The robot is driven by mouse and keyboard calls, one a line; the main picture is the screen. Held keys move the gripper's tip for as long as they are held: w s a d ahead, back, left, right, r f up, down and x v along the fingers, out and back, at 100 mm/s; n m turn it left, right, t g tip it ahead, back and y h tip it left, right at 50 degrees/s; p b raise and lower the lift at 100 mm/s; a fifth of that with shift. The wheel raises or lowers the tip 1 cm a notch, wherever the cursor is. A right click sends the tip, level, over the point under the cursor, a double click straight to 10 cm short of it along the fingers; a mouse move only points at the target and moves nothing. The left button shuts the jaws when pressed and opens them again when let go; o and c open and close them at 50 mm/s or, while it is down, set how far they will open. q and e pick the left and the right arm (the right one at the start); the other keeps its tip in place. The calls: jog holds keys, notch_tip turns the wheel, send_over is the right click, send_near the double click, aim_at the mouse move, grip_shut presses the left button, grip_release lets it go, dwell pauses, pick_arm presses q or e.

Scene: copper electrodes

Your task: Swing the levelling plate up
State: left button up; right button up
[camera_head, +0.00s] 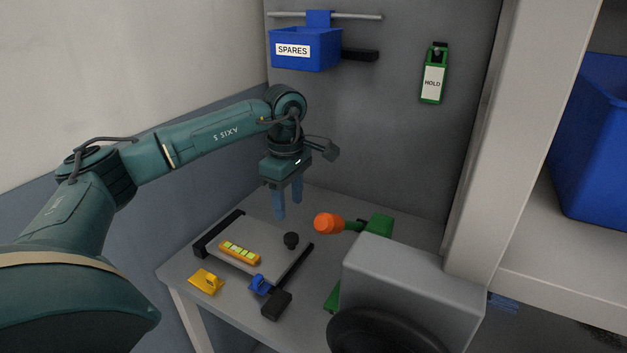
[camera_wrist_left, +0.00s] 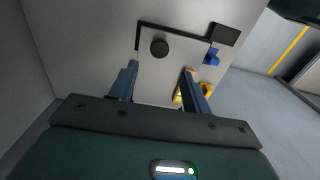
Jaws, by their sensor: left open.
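The levelling plate (camera_head: 257,271) is a light grey plate lying flat, or nearly so, on the small grey table, with a dark bar along its left side. A black knob (camera_head: 291,240) stands near its far right corner. A yellow-orange level (camera_head: 240,253) with green vials lies on it. In the left wrist view the plate (camera_wrist_left: 172,70) and knob (camera_wrist_left: 159,48) show beyond the fingers. My left gripper (camera_head: 288,205) is open, pointing down above and behind the plate, apart from the knob, with nothing between its fingers. My right gripper is not in view.
A yellow clip (camera_head: 206,281), a blue clip (camera_head: 260,285) and a black block (camera_head: 276,305) sit at the plate's front edge. An orange-tipped green handle (camera_head: 329,224) stands to the right, behind a grey box (camera_head: 414,287). A blue SPARES bin (camera_head: 305,50) hangs above.

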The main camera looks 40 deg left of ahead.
aim_at(291, 236)
pick_arm(q)
jog(key=shift+w, duration=0.2)
jog(key=shift+f+b, duration=0.3)
jog(key=f, duration=0.1)
jog(key=b, duration=0.1)
jog(key=f+b, duration=0.1)
jog(key=shift+s+f, duration=0.25)
jog(key=shift+f, duration=0.1)
notch_tip(291, 236, down, 5)
jog(key=b, duration=0.4)
jog(key=shift+w, duration=0.1)
jog(key=shift+r, duration=0.25)
jog(key=shift+f, duration=0.2)
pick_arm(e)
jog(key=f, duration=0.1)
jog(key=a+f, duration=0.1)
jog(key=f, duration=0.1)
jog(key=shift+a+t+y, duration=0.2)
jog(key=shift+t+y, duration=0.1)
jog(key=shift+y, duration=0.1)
pick_arm(q)
jog(key=shift+f, duration=0.15)
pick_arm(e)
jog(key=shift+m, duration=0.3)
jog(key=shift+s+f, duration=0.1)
